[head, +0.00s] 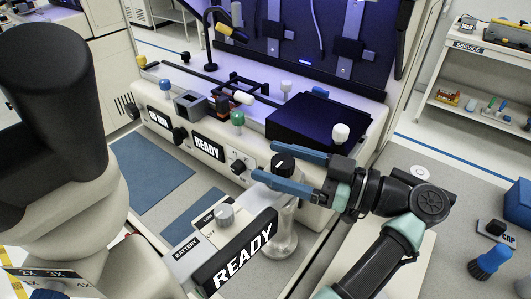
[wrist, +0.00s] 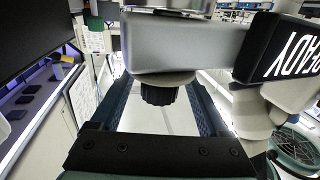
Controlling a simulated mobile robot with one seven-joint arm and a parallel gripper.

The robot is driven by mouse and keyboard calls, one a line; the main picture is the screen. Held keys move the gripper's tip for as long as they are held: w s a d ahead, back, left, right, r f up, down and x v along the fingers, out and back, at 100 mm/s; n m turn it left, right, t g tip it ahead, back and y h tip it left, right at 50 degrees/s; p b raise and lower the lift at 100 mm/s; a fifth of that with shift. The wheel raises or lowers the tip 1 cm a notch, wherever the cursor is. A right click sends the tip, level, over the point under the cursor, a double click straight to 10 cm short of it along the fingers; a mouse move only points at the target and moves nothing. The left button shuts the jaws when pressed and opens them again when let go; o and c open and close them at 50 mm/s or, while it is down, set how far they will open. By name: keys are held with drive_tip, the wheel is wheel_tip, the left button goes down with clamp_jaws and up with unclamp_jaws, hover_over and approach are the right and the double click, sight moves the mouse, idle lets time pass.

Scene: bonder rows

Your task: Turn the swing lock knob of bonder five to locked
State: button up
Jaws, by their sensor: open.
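A round black knob (head: 284,164) with a pale mark on its face sits at the bonder's front right corner in the head view. I cannot read its setting or the bonder's number. My gripper (head: 268,163) is open, with one blue finger on the far side of the knob and the other on its near side. In the wrist view, a ribbed black knob (wrist: 159,93) shows beneath a grey housing (wrist: 185,45), between the two spread fingers of my gripper (wrist: 160,108). Whether the fingers touch the knob is not clear.
The bonder's front panel (head: 207,148) shows READY. A green knob (head: 237,118), a white knob (head: 340,132) and a dark flat box (head: 318,122) stand near the gripper. A service shelf (head: 480,105) is at the right.

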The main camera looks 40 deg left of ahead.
drive_tip(key=shift+x, duration=1.2)
clamp_jaws()
